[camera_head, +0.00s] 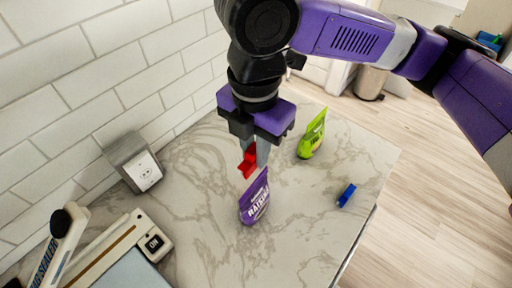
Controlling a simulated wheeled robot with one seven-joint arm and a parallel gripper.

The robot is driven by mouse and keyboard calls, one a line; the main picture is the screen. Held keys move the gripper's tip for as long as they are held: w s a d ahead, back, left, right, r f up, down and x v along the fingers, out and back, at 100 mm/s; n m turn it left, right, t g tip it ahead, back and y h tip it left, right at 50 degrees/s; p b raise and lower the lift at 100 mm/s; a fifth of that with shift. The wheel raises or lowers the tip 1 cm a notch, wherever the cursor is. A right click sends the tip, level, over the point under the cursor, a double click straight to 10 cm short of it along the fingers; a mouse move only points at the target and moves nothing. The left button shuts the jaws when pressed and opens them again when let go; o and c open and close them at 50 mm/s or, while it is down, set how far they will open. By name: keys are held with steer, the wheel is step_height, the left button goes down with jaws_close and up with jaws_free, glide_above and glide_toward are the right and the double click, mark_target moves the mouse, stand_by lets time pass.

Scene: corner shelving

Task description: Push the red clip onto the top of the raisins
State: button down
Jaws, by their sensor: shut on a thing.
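The raisins bag (255,199) is purple with white lettering and stands upright on the marble counter. The red clip (247,162) is between the fingers of my gripper (256,152), which points down and is shut on it. The clip is just above the top left of the bag in the picture. I cannot tell whether clip and bag touch. The gripper body hides part of the clip's upper side.
A green bag (312,136) stands behind to the right, and a blue clip (346,195) lies near the counter's right edge. A bag sealer (103,246) is at front left, and an outlet box (136,163) is by the tiled wall. The marble counter (302,225) is clear at front right.

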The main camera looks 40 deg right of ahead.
mark_target(256, 180)
steer(key=shift+f+b, duration=2)
steer(key=shift+f, duration=0.95)
steer(key=shift+f+b, duration=0.8)
steer(key=shift+f, duration=0.7)
steer(key=c, duration=1.3)
jaws_free()
steer(key=shift+o, duration=0.2)
step_height(256, 180, up, 8)
steer(key=shift+f, duration=0.1)
